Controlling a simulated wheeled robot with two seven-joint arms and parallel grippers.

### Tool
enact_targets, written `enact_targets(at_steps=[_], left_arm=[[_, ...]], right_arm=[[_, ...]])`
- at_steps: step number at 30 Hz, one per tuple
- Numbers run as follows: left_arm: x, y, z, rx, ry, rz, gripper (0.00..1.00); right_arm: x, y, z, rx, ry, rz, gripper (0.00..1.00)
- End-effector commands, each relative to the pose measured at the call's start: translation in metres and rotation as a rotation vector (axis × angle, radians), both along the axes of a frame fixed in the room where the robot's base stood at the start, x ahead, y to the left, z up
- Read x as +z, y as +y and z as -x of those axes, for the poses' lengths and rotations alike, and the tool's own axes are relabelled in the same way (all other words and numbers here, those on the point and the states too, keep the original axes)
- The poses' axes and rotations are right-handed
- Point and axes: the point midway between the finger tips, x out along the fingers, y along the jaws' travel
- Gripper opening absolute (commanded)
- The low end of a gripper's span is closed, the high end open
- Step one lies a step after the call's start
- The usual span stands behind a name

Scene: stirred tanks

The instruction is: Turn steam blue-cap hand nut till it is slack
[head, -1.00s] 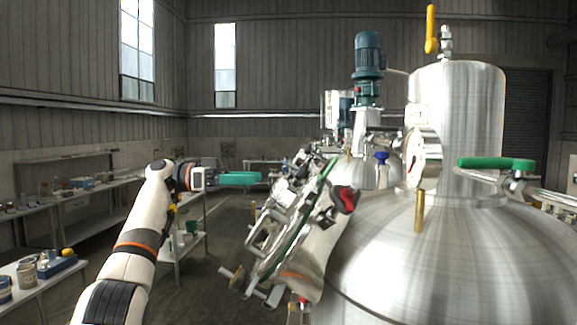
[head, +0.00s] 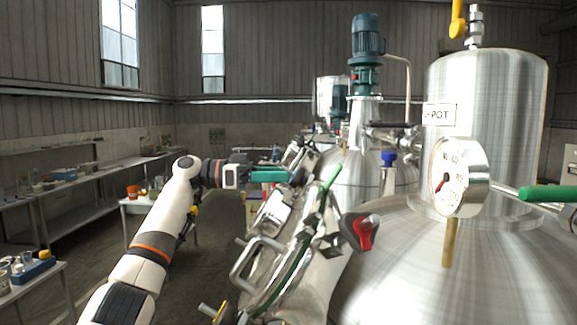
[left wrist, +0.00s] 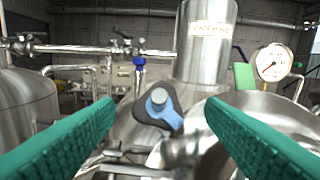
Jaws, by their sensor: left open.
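A hand nut with a blue cap on a dark lobed body (left wrist: 160,106) shows in the middle of the left wrist view, with a grey stud end at its centre. My left gripper (left wrist: 160,118) is open, its two green fingers on either side of the nut in that view. The nut looks to be beyond the fingertips and not touched. In the head view my left gripper (head: 272,174) reaches in from the left, beside the tilted metal lid. I cannot make out the blue-capped nut there. My right gripper is not in view.
A steel tank with a pressure gauge (head: 459,178) fills the right. A blue valve handle (head: 388,157) stands behind. Benches (head: 45,238) line the left; floor lies open between.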

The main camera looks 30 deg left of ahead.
Motion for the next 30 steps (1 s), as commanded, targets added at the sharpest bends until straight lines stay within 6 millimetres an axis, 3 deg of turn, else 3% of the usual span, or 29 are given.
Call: enact_targets(at_steps=[6,17,25,30], left_arm=[[0.002,-0.023,-0.012,0.0,0.0,-0.001,0.64],[-0.001,-0.027,-0.015,0.0,-0.001,0.0,0.64],[0.0,-0.027,-0.015,0.001,-0.001,-0.001,0.21],[-0.001,-0.027,-0.014,0.004,0.003,0.001,0.19]], right_arm=[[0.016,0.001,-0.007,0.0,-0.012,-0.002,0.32],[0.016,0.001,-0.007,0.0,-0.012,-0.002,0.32],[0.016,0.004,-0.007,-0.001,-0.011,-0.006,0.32],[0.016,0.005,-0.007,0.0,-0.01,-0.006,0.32]])
